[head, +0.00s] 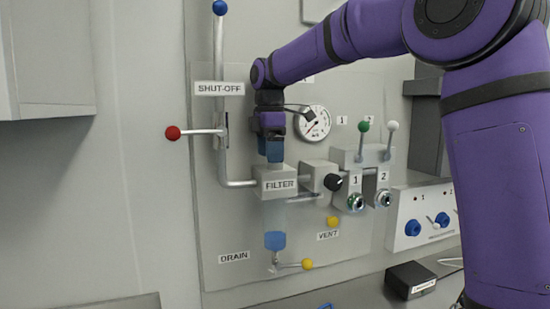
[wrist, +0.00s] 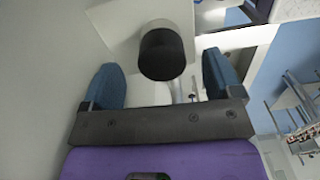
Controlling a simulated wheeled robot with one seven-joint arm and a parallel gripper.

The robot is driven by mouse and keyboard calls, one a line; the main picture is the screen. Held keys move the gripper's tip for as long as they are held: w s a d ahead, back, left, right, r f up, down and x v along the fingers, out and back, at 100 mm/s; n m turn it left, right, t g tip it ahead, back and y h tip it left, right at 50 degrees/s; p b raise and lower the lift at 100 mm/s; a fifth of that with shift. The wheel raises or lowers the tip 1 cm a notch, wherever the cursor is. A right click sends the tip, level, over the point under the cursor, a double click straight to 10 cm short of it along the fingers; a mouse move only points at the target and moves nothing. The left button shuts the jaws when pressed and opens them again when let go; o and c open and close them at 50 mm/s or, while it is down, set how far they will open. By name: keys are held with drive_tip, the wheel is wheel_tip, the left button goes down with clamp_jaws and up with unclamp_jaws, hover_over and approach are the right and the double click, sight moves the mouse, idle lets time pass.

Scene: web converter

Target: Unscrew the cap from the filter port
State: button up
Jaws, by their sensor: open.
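The filter block (head: 275,183) is a pale box on the wall panel, labelled FILTER, with a clear bowl (head: 274,215) holding blue at its bottom. My gripper (head: 271,157) points down just above this block, its blue fingers apart. In the wrist view a round black cap (wrist: 162,53) stands on the pale block top (wrist: 118,25). It shows between the two fingers of my gripper (wrist: 160,72), with a visible gap on each side. In the head view the cap is hidden by my fingers. I cannot tell exactly how far down the fingers reach beside it.
A black knob (head: 333,182) is close to the filter's right. A pressure gauge (head: 312,123) is behind my wrist. The red shut-off lever (head: 173,133) is to the left, and the yellow drain lever (head: 307,264) is below. Green (head: 364,127) and white (head: 392,126) levers stand to the right.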

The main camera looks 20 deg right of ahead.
idle(0.3)
drive_tip(key=m, duration=0.4)
drive_tip(key=shift+w+d, duration=0.1)
drive_tip(key=shift+w, duration=0.05)
drive_tip(key=shift+d+m, duration=0.1)
drive_tip(key=shift+m, duration=0.2)
